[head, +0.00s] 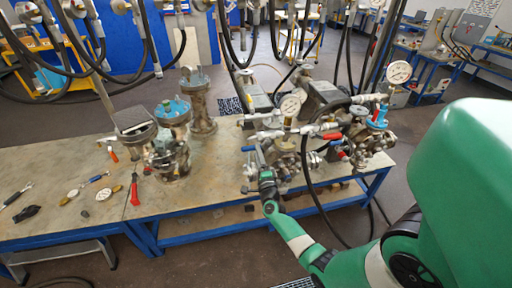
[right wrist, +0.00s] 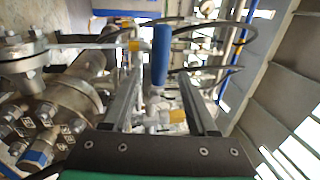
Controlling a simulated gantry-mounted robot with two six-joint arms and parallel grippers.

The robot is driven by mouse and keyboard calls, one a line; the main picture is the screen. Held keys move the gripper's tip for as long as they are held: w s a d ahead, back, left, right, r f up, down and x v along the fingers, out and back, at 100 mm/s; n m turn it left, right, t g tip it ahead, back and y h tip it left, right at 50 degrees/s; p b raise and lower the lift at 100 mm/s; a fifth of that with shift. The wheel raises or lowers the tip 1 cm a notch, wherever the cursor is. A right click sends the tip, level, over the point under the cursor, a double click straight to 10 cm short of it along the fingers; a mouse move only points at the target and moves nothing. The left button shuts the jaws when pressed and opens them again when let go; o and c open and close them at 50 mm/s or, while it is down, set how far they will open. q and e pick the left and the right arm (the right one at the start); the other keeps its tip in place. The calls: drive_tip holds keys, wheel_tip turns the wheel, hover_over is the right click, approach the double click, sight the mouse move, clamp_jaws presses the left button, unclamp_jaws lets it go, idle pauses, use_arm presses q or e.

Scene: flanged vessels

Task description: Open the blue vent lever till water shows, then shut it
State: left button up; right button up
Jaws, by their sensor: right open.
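The blue vent lever (right wrist: 161,55) shows in the right wrist view as a blue sleeve pointing up the picture, on a small metal valve (right wrist: 153,112). My right gripper (right wrist: 160,82) is open, with one finger on each side of the lever and valve; clear gaps show and nothing is gripped. I see no water at the valve. My left gripper is not in view.
Pressure gauges (head: 290,105), red-handled valves and a black hose (head: 309,190) crowd the assembly. More flanged vessels (head: 172,158) stand left on the workbench (head: 215,185). Loose tools, including a red screwdriver (head: 134,190), lie at the left. The bench between is clear.

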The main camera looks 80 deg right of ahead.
drive_tip(key=v, duration=0.7)
drive_tip(key=shift+s+a, duration=0.15)
drive_tip(key=shift+a, duration=0.25)
